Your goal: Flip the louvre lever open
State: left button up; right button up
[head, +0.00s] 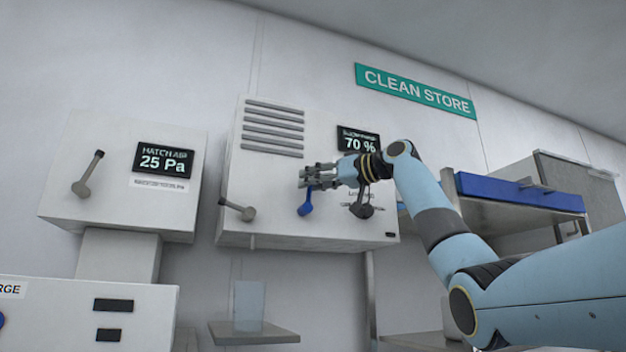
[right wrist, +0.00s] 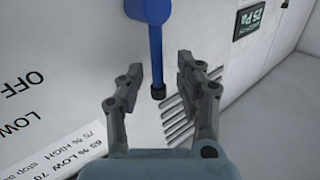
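A blue lever (head: 306,204) sits on the front of the white box with the slatted louvre (head: 273,128). In the right wrist view the blue lever (right wrist: 156,50) reaches from its round hub into the gap between my fingers. My right gripper (head: 303,175) is open at this lever; its fingers (right wrist: 160,70) stand either side of the lever's end, with visible gaps. A grey lever (head: 238,209) is on the same box below the slats, its arm pointing up-left. I cannot read a label naming either one the louvre lever. My left gripper is not in view.
A dark knob (head: 362,210) is right of the blue lever, partly behind my gripper. A display reading 70 % (head: 358,142) is above. Another box (head: 120,180) with its own lever stands left. A blue tray (head: 520,192) lies on the right shelf.

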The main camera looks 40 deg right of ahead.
jog(key=shift+c, duration=1.1)
grip_shut()
pick_arm(q)
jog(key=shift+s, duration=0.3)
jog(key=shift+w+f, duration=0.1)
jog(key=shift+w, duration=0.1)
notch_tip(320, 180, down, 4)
jog(key=b, duration=0.4)
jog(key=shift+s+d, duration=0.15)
pick_arm(e)
jog(key=m+t, duration=0.1)
jog(key=d+m, duration=0.1)
jog(key=d+f+m+t, duration=0.1)
jog(key=m, duration=0.1)
jog(key=shift+s+t, duration=0.25)
jog(key=shift+t, duration=0.05)
